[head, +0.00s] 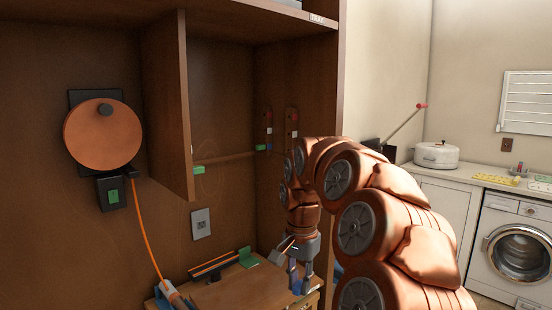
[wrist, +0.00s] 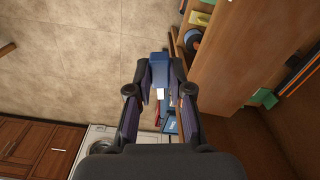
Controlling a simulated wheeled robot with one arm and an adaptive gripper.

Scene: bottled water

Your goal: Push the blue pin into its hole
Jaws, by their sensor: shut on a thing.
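My gripper (head: 300,283) points down over the right part of the wooden bench top in the head view. In the wrist view its two fingers (wrist: 160,78) are closed around a blue block-like piece, which I take to be the blue pin (wrist: 159,67). A small part of the pin (head: 296,286) shows between the fingers in the head view. Its lower end is hard to see, and I cannot tell whether it touches anything. I cannot make out the hole in either view.
The wooden bench top (head: 222,294) carries a dark bar with an orange strip (head: 213,265) and a green bracket (head: 247,258). An orange reel (head: 103,134) with a hanging orange cord is on the wall at left. A shelf divider (head: 172,105) stands above the bench.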

